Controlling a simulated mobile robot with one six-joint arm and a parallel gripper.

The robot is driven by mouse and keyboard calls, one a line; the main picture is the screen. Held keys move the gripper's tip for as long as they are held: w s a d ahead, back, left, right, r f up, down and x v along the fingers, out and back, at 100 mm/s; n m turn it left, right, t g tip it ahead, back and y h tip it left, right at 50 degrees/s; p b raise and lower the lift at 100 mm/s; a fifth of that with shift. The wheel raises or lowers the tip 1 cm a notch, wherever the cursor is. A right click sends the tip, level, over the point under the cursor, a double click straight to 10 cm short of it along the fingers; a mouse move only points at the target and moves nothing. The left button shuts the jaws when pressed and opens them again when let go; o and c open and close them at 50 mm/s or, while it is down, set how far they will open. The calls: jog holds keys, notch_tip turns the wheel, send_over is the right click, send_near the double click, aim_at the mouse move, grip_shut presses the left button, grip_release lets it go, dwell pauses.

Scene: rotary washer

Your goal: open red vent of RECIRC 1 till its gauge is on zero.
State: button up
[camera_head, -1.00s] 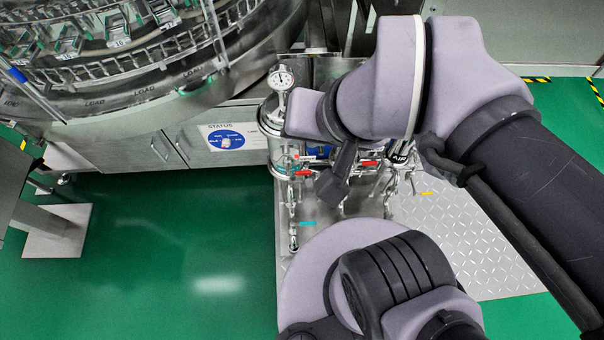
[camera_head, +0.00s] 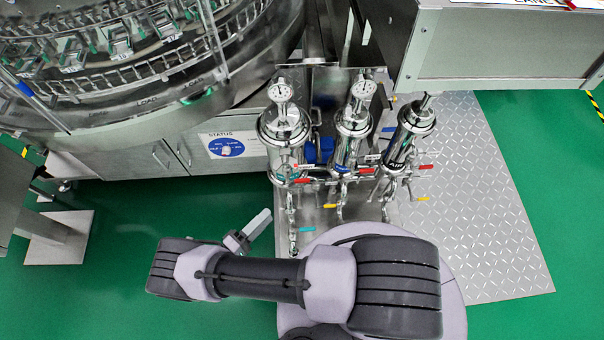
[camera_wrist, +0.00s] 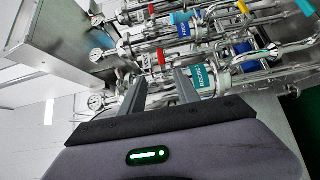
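Steel filter housings stand on the skid in the head view. The left housing (camera_head: 284,125) carries a round gauge (camera_head: 280,92), and the middle housing (camera_head: 355,120) carries another gauge (camera_head: 363,90); their readings are too small to tell. Red handles show at the left housing (camera_head: 301,181) and the middle one (camera_head: 343,169). In the wrist view a teal label (camera_wrist: 203,77) seems to read RECIRC; its number is illegible. A red handle (camera_wrist: 153,66) lies ahead of the fingers. My gripper (camera_wrist: 160,77) is open and empty, its fingers apart; it also shows below left of the housings (camera_head: 259,222).
The right housing (camera_head: 410,125), marked AIR, has more red and yellow handles. A rotary machine (camera_head: 130,105) stands at the upper left and a steel cabinet (camera_head: 505,50) at the upper right. Green floor (camera_head: 150,215) is free at the left.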

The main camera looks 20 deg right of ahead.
aim_at(301, 182)
jog(key=b+x, duration=0.2)
jog(key=x, duration=1.5)
jog(key=shift+w+d+f, duration=0.1)
jog(key=shift+w+d, duration=0.1)
jog(key=shift+c, duration=0.5)
grip_shut()
